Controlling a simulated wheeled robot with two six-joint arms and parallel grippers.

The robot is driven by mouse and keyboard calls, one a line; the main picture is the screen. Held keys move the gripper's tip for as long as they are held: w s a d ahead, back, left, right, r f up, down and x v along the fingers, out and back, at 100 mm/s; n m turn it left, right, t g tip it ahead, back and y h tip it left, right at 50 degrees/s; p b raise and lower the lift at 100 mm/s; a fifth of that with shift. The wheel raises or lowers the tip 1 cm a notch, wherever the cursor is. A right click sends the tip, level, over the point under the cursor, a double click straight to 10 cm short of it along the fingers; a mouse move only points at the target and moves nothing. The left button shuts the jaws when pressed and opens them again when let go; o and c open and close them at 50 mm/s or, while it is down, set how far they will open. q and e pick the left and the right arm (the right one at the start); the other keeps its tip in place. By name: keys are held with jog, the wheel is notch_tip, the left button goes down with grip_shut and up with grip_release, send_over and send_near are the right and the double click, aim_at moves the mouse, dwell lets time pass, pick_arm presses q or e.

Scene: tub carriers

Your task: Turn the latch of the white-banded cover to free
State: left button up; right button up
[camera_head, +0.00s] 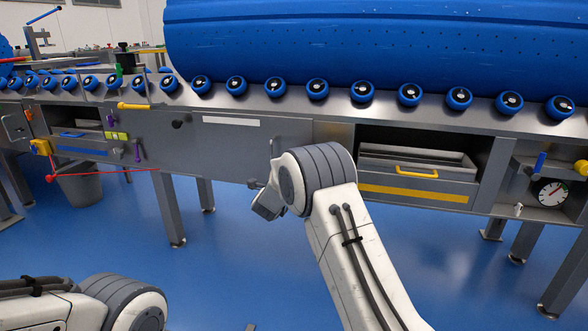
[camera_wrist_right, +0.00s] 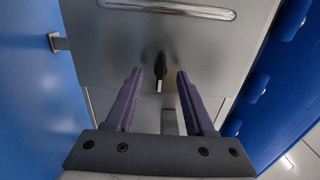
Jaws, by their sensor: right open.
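The bench front carries a grey panel with a white band (camera_head: 231,121), which I take for the white-banded cover. A small black latch (camera_wrist_right: 160,64) with a pale lower end stands on a grey panel face in the right wrist view. My arm seems to hide it in the head view, and I cannot tell whether it is on the banded panel. My right gripper (camera_wrist_right: 153,98) is open and empty. Its purple fingers lie either side of the latch, apart from it. My left gripper is out of view; only its arm shows at lower left in the head view.
A long pale bar (camera_wrist_right: 168,9) and a small metal bracket (camera_wrist_right: 58,42) are near the latch. A large blue drum (camera_head: 380,45) rests above blue rollers (camera_head: 317,89). A yellow-handled drawer (camera_head: 415,188) is right of my arm.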

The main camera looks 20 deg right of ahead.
jog(key=shift+x, duration=0.85)
grip_shut()
